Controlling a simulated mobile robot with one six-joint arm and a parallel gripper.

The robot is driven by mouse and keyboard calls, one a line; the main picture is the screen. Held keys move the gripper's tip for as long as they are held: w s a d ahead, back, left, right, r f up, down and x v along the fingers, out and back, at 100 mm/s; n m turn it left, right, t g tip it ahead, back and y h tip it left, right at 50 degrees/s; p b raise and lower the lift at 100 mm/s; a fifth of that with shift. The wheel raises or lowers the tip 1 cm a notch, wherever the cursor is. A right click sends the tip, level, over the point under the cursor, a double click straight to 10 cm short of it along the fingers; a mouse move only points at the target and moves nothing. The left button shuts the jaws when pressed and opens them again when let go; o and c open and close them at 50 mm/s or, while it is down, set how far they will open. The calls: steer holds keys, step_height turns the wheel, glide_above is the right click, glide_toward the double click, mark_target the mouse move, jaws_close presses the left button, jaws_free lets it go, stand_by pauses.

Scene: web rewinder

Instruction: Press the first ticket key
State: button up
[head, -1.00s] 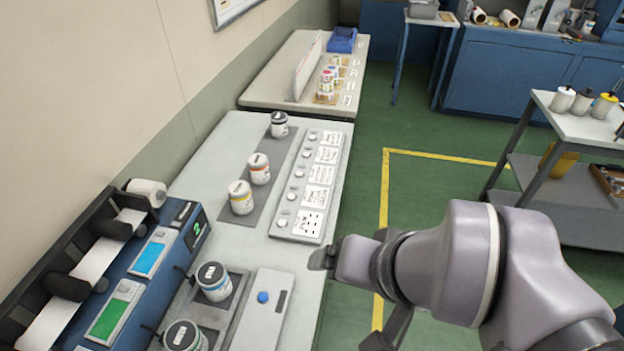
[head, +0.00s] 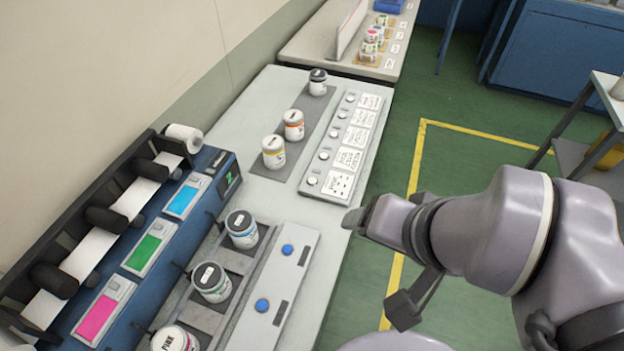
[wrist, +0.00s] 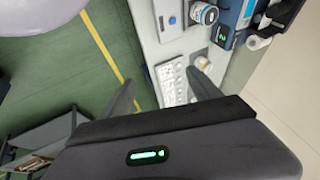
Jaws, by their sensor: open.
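The ticket panel (head: 326,187) is a pale strip on the grey bench, with a row of round white keys beside small printed cards. The nearest key (head: 312,181) sits at the front end and the farthest key (head: 350,98) at the back. Which one counts as first I cannot tell. My gripper (head: 353,217) is near the bench's right edge, just short of the panel's near end in the picture, apart from the keys. In the wrist view my gripper (wrist: 165,92) is open and empty, with the panel (wrist: 172,84) showing between its fingers.
Several labelled jars (head: 274,152) stand left of the panel. A blue rewinder (head: 140,240) with coloured screens is at left. A nearer panel with blue buttons (head: 262,305) lies in front. The green floor (head: 450,165) at right is open, with a trolley (head: 606,95) beyond.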

jaws_close()
stand_by(1.4)
